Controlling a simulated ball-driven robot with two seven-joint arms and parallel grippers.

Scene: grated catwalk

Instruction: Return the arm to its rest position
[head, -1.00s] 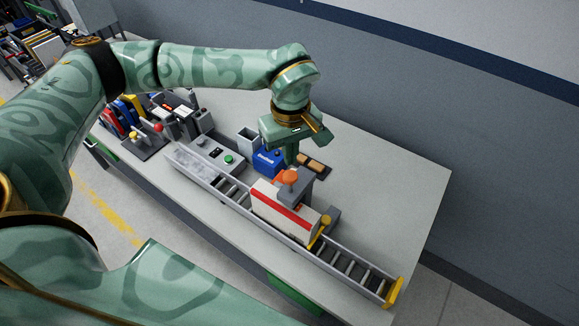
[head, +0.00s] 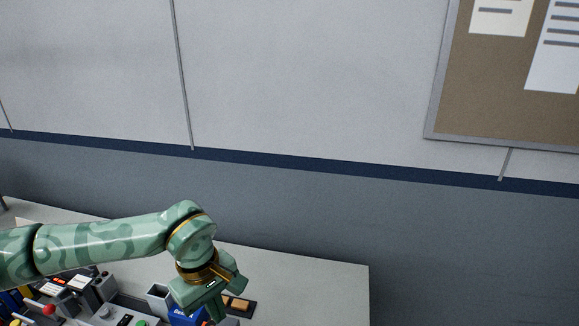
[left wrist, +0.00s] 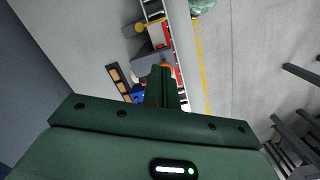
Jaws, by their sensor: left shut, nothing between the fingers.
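My left arm comes in from the left in the head view, bent down at the wrist. My left gripper (head: 214,306) hangs over the table (head: 330,283), close to a blue box (head: 183,318) and a dark tray with tan pads (head: 240,304). In the left wrist view the gripper's fingers (left wrist: 163,84) are together with nothing between them. They point down towards the table items, and an orange knob (left wrist: 166,65) shows just past the tips. My right gripper is not in view.
A grey open bin (head: 158,296) and control boxes with a red-knobbed lever (head: 49,309) stand left of the gripper. The table is bare to the right. A wall stands behind, with a pinboard (head: 490,80) high up. The left wrist view shows a roller conveyor (left wrist: 153,10).

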